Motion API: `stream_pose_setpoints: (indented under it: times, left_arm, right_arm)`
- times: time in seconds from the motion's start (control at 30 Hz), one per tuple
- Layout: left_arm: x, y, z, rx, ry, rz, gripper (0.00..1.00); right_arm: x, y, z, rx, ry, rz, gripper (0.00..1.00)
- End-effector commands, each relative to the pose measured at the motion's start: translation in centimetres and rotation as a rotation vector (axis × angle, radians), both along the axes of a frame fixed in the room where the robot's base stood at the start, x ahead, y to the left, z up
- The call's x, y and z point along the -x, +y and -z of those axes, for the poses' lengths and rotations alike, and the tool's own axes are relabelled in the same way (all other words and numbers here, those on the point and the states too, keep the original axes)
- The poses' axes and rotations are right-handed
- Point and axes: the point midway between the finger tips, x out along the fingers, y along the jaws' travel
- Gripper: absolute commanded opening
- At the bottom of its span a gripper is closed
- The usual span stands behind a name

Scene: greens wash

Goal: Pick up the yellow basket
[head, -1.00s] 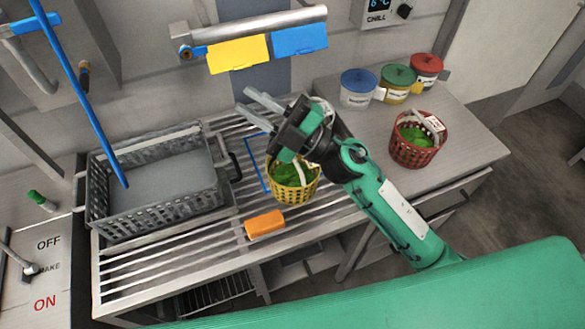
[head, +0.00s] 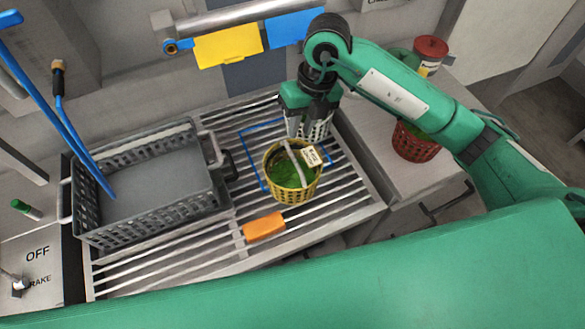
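The yellow basket (head: 291,190) stands upright on the slatted metal rack, with green leaves (head: 284,172) inside, a pale handle arching over it and a white tag (head: 311,156) at its right side. My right gripper (head: 307,128) is just behind the basket's far rim, pointing down, its two fingers apart with nothing seen between them. Whether the fingertips touch the basket is hard to tell. My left gripper is not in view.
A grey perforated crate (head: 150,228) stands left of the basket. An orange block (head: 264,226) lies in front of it. A red basket (head: 415,146) is on the counter at right, partly behind my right arm. Yellow (head: 228,50) and blue (head: 293,29) cards hang behind.

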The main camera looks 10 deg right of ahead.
Motion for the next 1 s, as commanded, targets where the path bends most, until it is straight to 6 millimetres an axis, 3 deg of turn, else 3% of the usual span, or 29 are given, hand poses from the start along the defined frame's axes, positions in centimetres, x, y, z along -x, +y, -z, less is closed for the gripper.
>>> stream_pose_setpoints:
  times: [0.13,0.4,0.73,1.0]
  left_arm:
    - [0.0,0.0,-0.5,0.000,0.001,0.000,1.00]
    - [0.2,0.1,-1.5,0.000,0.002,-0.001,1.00]
    - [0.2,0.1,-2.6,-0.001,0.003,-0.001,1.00]
    - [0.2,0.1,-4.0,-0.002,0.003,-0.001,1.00]
  right_arm:
    - [0.0,0.0,1.6,0.019,0.001,0.006,0.21]
    - [0.2,1.0,6.6,0.015,0.002,0.005,0.21]
    - [0.2,1.5,9.3,0.014,0.001,0.004,0.21]
    - [0.2,2.1,13.0,0.014,0.001,0.004,0.21]
